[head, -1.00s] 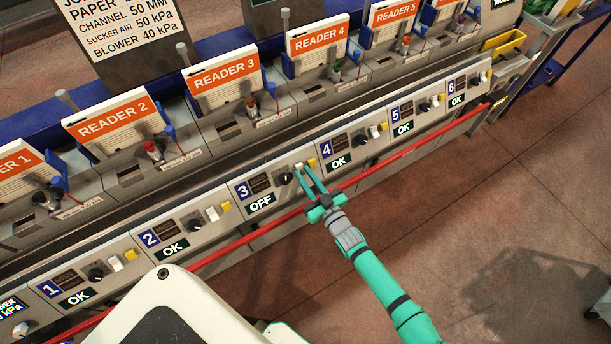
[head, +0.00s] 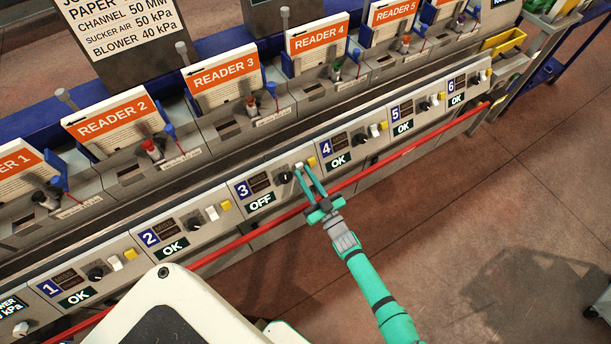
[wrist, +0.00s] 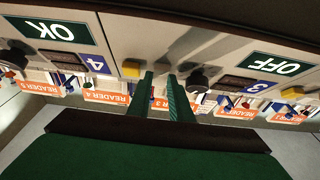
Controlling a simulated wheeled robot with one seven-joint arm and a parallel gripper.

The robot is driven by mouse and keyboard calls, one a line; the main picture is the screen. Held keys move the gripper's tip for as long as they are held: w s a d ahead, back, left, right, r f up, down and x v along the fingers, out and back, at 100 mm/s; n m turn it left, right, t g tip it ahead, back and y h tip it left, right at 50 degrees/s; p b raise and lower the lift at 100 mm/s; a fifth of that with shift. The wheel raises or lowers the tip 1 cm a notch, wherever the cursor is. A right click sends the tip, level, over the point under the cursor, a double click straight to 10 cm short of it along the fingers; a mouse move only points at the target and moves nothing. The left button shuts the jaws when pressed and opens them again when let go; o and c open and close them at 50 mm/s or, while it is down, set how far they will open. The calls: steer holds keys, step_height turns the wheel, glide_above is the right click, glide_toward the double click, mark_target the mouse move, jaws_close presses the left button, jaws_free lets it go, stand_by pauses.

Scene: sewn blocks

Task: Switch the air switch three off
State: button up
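Panel three (head: 262,192) on the front of the machine carries a blue 3 and a display (head: 261,203) reading OFF. In the wrist view, which is upside down, the OFF display (wrist: 276,65) shows too. Panel three has a black knob (head: 285,178), a small white switch (head: 299,166) and a yellow button (head: 312,162). My gripper (head: 304,168) is at this white switch, its two green fingers apart. In the wrist view my gripper (wrist: 161,76) has a clear gap between the fingertips. Whether a finger touches the switch cannot be told.
The neighbouring panels two (head: 172,238) and four (head: 338,150) read OK. A red rail (head: 375,174) runs along the front below the panels, under my gripper. Readers with orange labels (head: 224,74) stand behind. The floor (head: 480,210) at the right is open.

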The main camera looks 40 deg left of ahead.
steer(key=shift+o, duration=0.8)
steer(key=shift+d, duration=0.1)
steer(key=v, duration=1)
steer(key=shift+s+d, duration=0.15)
steer(key=shift+d, duration=0.2)
steer(key=s+d+r+m+t+h, duration=0.1)
steer(key=s+d+m+t+h, duration=0.2)
steer(key=s+d, duration=0.5)
steer(key=s+d+r+m+t+h, duration=0.1)
steer(key=s+d+t+h, duration=0.25)
steer(key=d, duration=0.75)
steer(key=s+d+r+m+t+h, duration=0.1)
steer(key=s+r+m+h, duration=0.8)
steer(key=s+r+h, duration=0.3)
steer(key=shift+s+d+r+m, duration=0.25)
steer(key=shift+s+d+m, duration=0.05)
steer(key=shift+s, duration=0.1)
